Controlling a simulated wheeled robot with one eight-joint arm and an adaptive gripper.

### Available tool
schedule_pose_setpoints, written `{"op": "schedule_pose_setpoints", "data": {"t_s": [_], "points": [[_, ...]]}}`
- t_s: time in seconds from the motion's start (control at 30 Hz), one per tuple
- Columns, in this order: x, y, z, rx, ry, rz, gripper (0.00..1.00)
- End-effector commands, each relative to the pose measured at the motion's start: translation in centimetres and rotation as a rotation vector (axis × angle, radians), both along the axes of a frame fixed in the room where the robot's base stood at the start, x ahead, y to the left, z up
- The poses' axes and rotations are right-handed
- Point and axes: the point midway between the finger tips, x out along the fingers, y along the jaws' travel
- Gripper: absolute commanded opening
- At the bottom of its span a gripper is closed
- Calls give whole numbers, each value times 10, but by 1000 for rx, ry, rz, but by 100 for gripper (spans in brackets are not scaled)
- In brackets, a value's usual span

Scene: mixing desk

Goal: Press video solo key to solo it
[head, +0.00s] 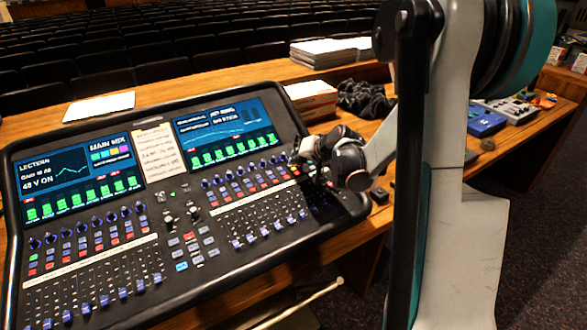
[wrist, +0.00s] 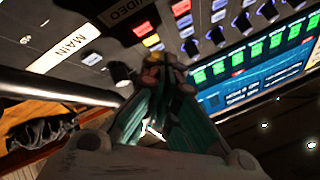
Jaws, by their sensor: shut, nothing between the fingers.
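The mixing desk (head: 160,215) fills the left of the head view. In the wrist view, a VIDEO label (wrist: 128,8) sits beside a short column of small keys, including a red key (wrist: 143,29) and a yellow key (wrist: 151,41). I cannot read which of these is the solo key. My gripper (wrist: 165,75) is shut and empty, its fingertips just past the yellow key near the end of this column. Contact with a key cannot be told. In the head view my gripper (head: 303,165) is over the desk's right end and hides the keys there.
A MAIN label (wrist: 65,47) and a white knob (wrist: 120,72) lie beside the VIDEO column. Lit screens (head: 225,132) rise behind the knobs. Paper stacks (head: 312,98), a dark cable heap (head: 365,100) and a blue box (head: 484,122) stand on the wooden desk.

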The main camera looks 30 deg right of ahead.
Motion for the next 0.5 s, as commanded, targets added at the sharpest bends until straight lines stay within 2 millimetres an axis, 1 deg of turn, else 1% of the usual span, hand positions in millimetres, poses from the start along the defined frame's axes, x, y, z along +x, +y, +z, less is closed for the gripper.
{"op": "schedule_pose_setpoints", "data": {"t_s": [0.17,0.27,0.5], "points": [[0,0,0,0,0,0,0],[0,0,4,0,0,0,0],[-3,0,25,0,0,0,0]]}}
